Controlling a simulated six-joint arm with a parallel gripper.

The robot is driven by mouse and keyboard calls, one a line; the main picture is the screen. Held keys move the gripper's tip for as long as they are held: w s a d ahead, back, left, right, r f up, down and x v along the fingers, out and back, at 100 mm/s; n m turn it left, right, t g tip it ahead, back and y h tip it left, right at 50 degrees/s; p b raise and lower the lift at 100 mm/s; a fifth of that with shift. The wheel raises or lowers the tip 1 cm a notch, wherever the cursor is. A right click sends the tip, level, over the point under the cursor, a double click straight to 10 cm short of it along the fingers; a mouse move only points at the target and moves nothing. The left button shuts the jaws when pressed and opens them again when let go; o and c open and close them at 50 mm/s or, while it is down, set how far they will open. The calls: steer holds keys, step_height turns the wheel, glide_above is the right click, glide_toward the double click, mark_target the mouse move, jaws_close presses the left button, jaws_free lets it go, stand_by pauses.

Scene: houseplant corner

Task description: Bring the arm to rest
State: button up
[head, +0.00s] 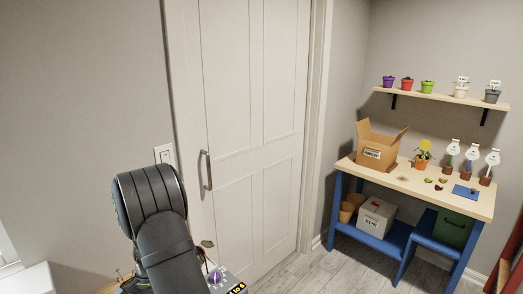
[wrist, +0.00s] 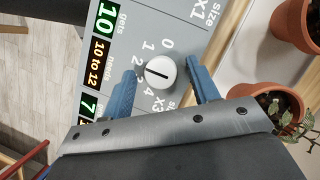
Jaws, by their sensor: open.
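In the wrist view my gripper (wrist: 161,66) is open, its two blue fingers apart. A white round knob (wrist: 159,72) with a dark pointer line shows between the fingers. I cannot tell how far above it they are. The knob sits on a grey panel (wrist: 205,50) with printed numbers and lit green and orange displays. In the head view my dark arm (head: 152,205) reaches down at the lower left, and my gripper is hidden there.
Terracotta pots (wrist: 262,112) with plants stand close to the right finger. A closed white door (head: 250,130) is behind the arm. At the right a wooden bench (head: 478,205) holds an open cardboard box (head: 380,150) and pots, below a shelf (head: 440,97) of small pots.

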steer(key=shift+r, duration=0.15)
steer(key=v, duration=1.7)
steer(key=x, duration=1.7)
steer(key=shift+s+f, duration=0.1)
steer(key=shift+f, duration=0.2)
steer(key=m, duration=0.1)
steer(key=m+y, duration=0.1)
steer(key=shift+d+r+m+t, duration=0.15)
steer(key=shift+r+m+t, duration=0.05)
steer(key=shift+m+t, duration=0.1)
steer(key=m+t+y, duration=0.1)
steer(key=m, duration=0.4)
steer(key=shift+d, duration=0.1)
steer(key=v, duration=1.1)
steer(key=shift+d+y, duration=0.3)
